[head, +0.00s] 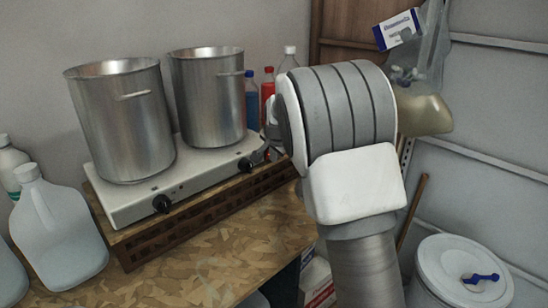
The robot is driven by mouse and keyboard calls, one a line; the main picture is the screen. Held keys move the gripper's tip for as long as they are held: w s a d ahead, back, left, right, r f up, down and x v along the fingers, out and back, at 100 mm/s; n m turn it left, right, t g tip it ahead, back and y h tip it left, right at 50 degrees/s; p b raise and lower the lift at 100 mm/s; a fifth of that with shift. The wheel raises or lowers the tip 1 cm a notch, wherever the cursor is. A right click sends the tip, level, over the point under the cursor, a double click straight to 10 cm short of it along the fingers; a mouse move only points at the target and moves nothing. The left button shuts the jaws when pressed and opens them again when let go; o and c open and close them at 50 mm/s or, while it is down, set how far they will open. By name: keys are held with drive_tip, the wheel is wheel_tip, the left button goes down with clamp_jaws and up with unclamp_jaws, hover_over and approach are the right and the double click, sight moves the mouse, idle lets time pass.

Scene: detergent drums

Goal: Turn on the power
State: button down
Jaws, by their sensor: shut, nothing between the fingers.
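A white double hot plate (128,204) sits on a dark slatted wooden stand on the bench. Its front edge has two black knobs: a left knob (162,204) and a right knob (245,165). Two steel pots stand on it, a left pot (122,125) and a right pot (208,100). My gripper (262,154) is at the right end of the hot plate, close to the right knob. It is shut and empty. My arm hides part of it, and I cannot tell whether it touches the knob.
White jugs (58,235) stand at the left on the chipboard bench (190,275). Blue (252,95) and red (267,92) bottles stand behind the right pot. A lidded white bucket (450,265) is at the lower right. The bench front is clear.

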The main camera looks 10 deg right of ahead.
drive_tip(key=shift+r, duration=0.15)
drive_tip(key=shift+r+p, duration=0.6)
drive_tip(key=shift+r, duration=0.1)
